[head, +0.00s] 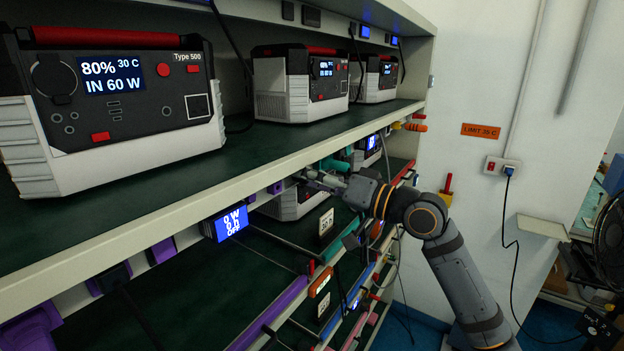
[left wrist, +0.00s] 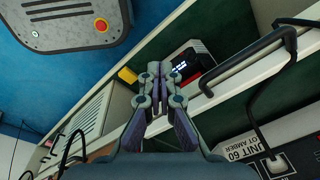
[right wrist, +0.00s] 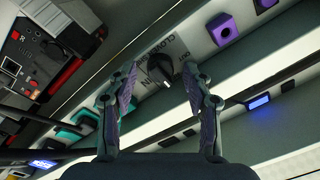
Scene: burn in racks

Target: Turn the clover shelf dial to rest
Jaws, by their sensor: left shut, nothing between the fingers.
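The clover shelf dial is a black knob (right wrist: 158,68) on the pale shelf edge in the right wrist view. Partly legible lettering surrounds it, with "IN" and "OUT" marks. A white line shows on the knob's lower right end; I cannot tell which mark it points to. My right gripper (right wrist: 160,74) is open, with one finger on each side of the knob and space between. In the head view my right gripper (head: 318,181) is at the shelf edge and hides the dial. My left gripper (left wrist: 154,68) is shut and empty, away from the dial.
A large power station (head: 140,135) and smaller ones (head: 300,85) stand on the upper shelf. A blue-lit display (head: 231,222) reads "0 W 0 h OFF" on the shelf edge. Purple blocks (right wrist: 223,30) protrude near the dial. Cables and coloured bars cross the lower shelves.

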